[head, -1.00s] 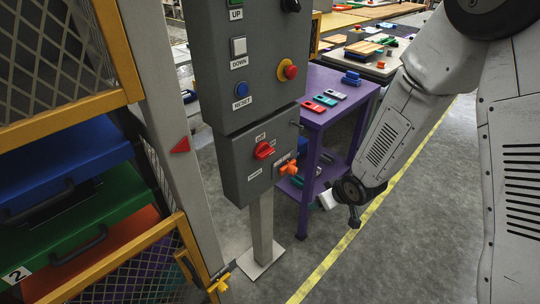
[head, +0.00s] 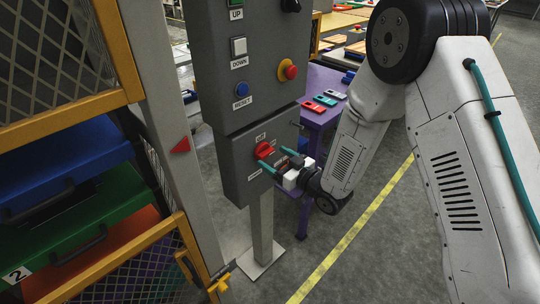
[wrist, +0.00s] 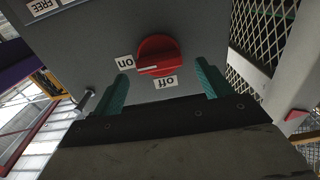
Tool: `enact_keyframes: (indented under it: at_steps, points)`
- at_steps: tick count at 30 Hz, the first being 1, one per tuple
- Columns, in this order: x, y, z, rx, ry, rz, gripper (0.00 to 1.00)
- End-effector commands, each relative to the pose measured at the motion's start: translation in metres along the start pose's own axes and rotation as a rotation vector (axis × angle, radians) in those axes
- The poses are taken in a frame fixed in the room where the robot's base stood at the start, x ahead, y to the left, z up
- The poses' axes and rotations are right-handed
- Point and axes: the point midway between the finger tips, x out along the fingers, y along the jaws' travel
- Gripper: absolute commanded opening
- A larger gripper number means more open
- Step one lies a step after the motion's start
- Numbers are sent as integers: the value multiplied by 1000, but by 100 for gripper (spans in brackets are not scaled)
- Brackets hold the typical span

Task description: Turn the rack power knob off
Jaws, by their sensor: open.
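The red rotary knob (head: 264,150) is on the front of the lower grey control box (head: 238,172). In the wrist view the knob (wrist: 160,52) appears upside down, and its white mark lies toward the "on" label (wrist: 125,62). The "off" label (wrist: 166,82) is beside it. My gripper (head: 276,159) is open in front of the box, with its teal fingers pointing at the panel. In the wrist view the fingers (wrist: 161,72) stand apart on either side of the knob, and I see no contact with it.
The upper box carries a red emergency button (head: 290,71), a white DOWN button (head: 239,46) and a blue RESET button (head: 242,89). A purple table (head: 318,117) stands behind. A yellow mesh guard (head: 65,50) and shelves are at left. A "FREE" label (wrist: 43,6) shows in the wrist view.

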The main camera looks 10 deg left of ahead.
Motion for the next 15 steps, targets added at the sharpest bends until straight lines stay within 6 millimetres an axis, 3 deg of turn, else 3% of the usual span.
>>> enact_keyframes:
  at_steps: [6, 15]
  points:
    - [24, -1, 1, 1, -2, -1, 78]
    - [29, 0, 0, 1, -1, 0, 78]
